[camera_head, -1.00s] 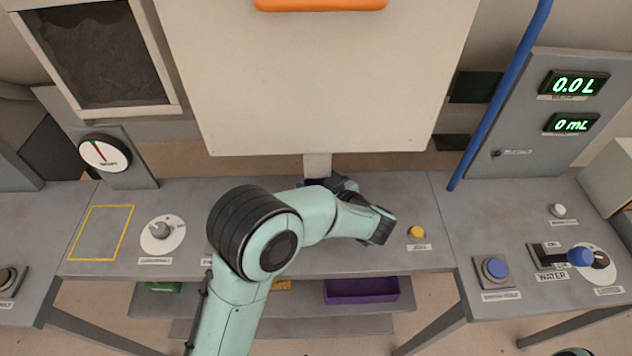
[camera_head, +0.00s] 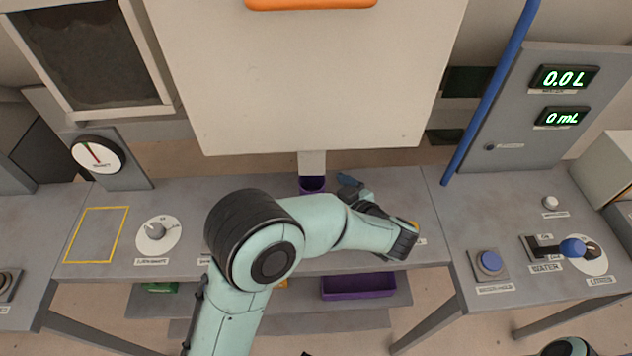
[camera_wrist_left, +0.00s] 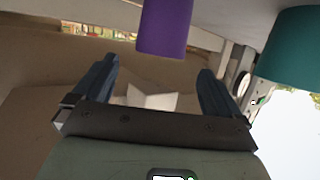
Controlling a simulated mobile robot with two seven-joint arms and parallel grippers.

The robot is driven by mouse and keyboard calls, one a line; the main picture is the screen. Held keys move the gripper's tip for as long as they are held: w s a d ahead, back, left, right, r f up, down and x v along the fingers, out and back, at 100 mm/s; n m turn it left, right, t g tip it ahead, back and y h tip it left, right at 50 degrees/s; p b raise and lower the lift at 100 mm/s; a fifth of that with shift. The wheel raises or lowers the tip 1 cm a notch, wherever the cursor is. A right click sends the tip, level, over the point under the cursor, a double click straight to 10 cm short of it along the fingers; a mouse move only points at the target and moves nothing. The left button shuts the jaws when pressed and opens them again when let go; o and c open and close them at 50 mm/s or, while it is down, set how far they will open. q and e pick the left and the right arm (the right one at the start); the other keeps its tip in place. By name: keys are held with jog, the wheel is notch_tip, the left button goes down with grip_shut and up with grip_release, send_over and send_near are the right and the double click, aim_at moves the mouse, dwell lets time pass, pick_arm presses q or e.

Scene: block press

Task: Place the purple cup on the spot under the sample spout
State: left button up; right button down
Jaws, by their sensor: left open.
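The purple cup (camera_head: 312,184) stands upright on the bench, directly below the pale sample spout (camera_head: 312,162) in the head view. The spout hides part of its top, and the spot beneath it is hidden. My left gripper (camera_head: 346,182) is just right of the cup, open and apart from it. In the left wrist view the purple cup (camera_wrist_left: 165,27) is just beyond the open fingertips (camera_wrist_left: 157,66), with nothing between the fingers. My right gripper is not in view.
A large pale panel (camera_head: 310,80) hangs above the bench. A blue pipe (camera_head: 490,95) rises on the right. A yellow-outlined square (camera_head: 123,235) and a dial knob (camera_head: 157,235) are on the left. A purple bin (camera_head: 358,286) sits on the shelf below.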

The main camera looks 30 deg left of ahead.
pick_arm(q)
jog(key=shift+v, duration=2.65)
